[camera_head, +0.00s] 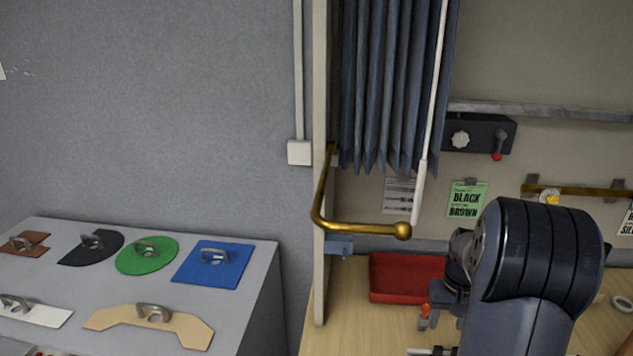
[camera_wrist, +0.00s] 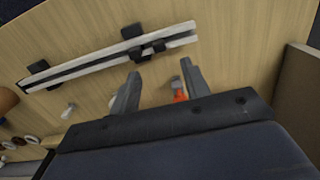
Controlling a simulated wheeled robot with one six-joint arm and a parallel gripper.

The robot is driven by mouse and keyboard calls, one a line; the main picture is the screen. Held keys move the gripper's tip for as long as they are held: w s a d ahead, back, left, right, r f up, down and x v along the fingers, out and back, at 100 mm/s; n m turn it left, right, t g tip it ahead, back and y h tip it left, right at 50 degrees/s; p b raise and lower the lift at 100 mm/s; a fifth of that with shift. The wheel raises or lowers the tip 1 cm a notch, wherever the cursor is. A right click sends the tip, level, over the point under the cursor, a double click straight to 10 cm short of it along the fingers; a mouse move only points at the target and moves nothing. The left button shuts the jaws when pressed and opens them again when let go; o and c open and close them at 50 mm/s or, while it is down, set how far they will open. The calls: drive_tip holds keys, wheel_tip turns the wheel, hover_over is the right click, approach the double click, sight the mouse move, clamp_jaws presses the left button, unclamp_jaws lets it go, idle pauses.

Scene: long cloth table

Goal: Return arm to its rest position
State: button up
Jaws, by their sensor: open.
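My arm stands at the right of the head view, over the wooden table (camera_head: 345,325). In the wrist view my gripper (camera_wrist: 160,88) shows two grey fingers spread apart with nothing between them. The fingers are above the wooden surface, near a dark and white rail (camera_wrist: 100,60) with black clamps. A small orange-red piece (camera_wrist: 180,92) shows beside the right finger; I cannot tell how far below it is. In the head view my gripper is mostly hidden by the arm.
A red tray (camera_head: 405,272) lies left of my arm. A brass bar (camera_head: 365,228) juts from the post by the blue curtain (camera_head: 395,90). A grey surface (camera_head: 255,300) at left holds several flat handled shapes, including a blue square (camera_head: 225,272). A brown block edge (camera_wrist: 298,95) is at the wrist view's right.

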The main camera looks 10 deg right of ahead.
sight(436, 347)
wheel_tip(436, 347, down, 10)
drive_tip(key=b, duration=0.6)
drive_tip(key=shift+b, duration=0.35)
drive_tip(key=shift+a+r, duration=0.15)
drive_tip(key=shift+a, duration=0.1)
drive_tip(key=shift+w, duration=0.1)
